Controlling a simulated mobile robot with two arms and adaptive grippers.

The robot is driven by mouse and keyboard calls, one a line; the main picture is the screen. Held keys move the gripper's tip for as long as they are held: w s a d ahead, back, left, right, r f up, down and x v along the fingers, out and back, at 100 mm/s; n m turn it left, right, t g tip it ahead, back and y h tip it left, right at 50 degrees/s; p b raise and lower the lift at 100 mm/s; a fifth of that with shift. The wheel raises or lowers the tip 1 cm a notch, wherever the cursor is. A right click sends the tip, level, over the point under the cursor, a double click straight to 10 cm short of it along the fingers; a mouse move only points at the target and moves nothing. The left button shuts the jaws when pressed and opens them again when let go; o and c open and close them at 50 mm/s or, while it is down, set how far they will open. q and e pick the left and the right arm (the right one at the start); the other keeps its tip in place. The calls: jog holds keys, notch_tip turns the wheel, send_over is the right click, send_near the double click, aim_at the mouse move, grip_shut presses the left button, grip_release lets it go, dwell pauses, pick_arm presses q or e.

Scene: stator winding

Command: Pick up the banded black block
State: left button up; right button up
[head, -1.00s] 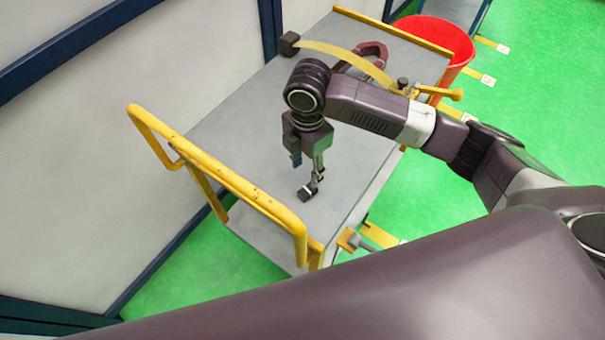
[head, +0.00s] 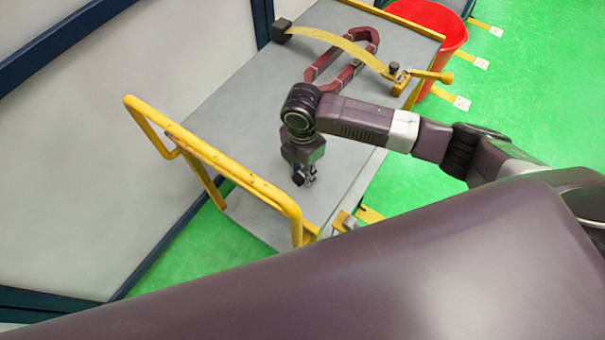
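A small dark block (head: 298,181), which looks like the banded black block, is on the grey cart top (head: 235,113) near its yellow handle end; its bands are too small to make out. My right gripper (head: 304,181) points down at the block, with its fingertips low by the cart top. The fingers and the block overlap in the head view, so I cannot tell whether they are shut on it. My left gripper is not in view.
A dark red ring-shaped part (head: 345,64) lies at the cart's far end, under a curved yellow strip (head: 340,42) with a black end block (head: 281,30). A yellow handle rail (head: 225,175) bounds the near-left end. A red bin (head: 440,22) stands beyond the cart.

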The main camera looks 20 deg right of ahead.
grip_shut()
